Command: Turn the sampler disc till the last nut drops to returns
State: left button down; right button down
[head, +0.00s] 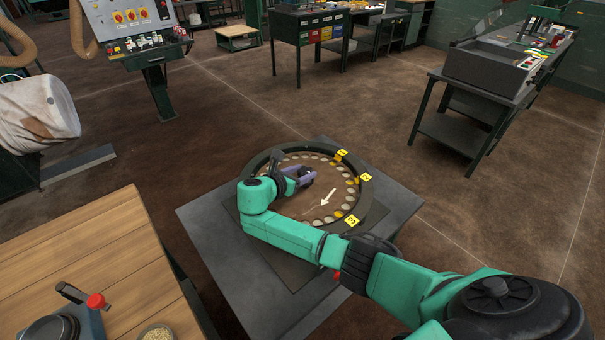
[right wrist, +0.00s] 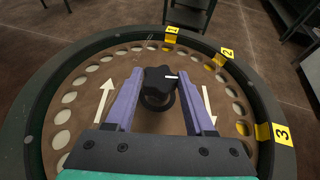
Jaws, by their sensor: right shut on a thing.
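The sampler disc (head: 305,205) is a flat brown plate with a circle of pale round holes, inside a dark raised ring (head: 367,200). White arrows on it run clockwise in the right wrist view (right wrist: 105,97). Yellow tags 1 (right wrist: 172,30), 2 (right wrist: 227,53) and 3 (right wrist: 283,134) sit on the ring, with yellow patches beside them. A black knob (right wrist: 158,82) with a white mark stands at the disc's centre. My right gripper (right wrist: 163,80) is shut on the knob, a purple finger on each side. I cannot make out a nut. My left gripper is out of view.
The disc stands on a grey table (head: 205,225). A wooden bench (head: 85,245) with a red-knobbed device (head: 95,302) and a bowl of grains (head: 157,333) is at the lower left. A control console (head: 130,25) and a grey workbench (head: 490,70) stand farther back. Open floor lies between.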

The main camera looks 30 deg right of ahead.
jog(key=shift+r, duration=0.1)
jog(key=shift+c, duration=1.3)
grip_release()
jog(key=b+v, duration=0.1)
jog(key=v, duration=1.2)
jog(key=shift+s+a+b, duration=0.1)
jog(key=shift+a+b, duration=0.2)
jog(key=shift+b, duration=0.05)
jog(key=shift+s+a+r, duration=0.2)
jog(key=shift+a, duration=0.15)
